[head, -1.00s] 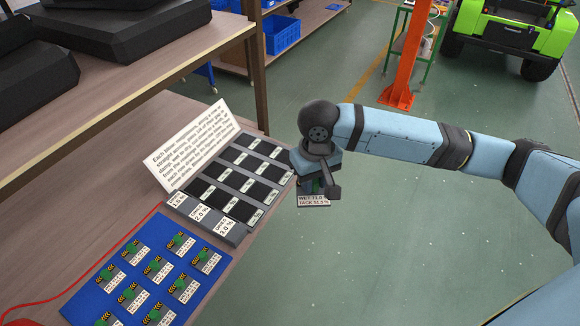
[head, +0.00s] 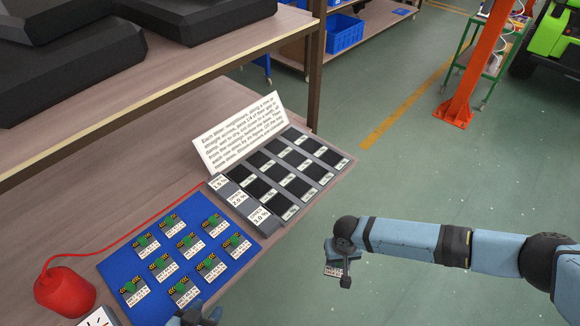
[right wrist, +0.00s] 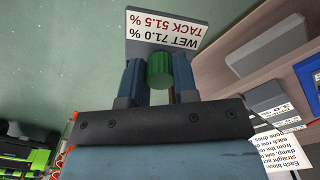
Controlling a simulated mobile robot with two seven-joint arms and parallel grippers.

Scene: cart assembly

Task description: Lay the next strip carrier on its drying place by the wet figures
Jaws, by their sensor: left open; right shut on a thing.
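My right gripper (head: 340,258) hangs over the floor, right of the table. In the right wrist view its fingers (right wrist: 159,72) are shut on the green knob of a grey strip carrier (right wrist: 136,49). Its label reads WET 71.0 %, TACK 51.5 %. The drying rack (head: 262,222) is a grey tray with rows of dark places, each with a small label; no carrier shows on them. Row tags read about 1.5, 2.0 and 3.0 %. Several other carriers with green knobs lie on a blue mat (head: 212,258). My left gripper (head: 195,314) is open, partly cut off at the bottom edge.
A white text card (head: 240,133) leans behind the rack. A red object (head: 65,292) with a red cord stands left of the mat. A shelf with black cases (head: 180,45) and a post (head: 316,75) bound the back. Open floor lies right of the table.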

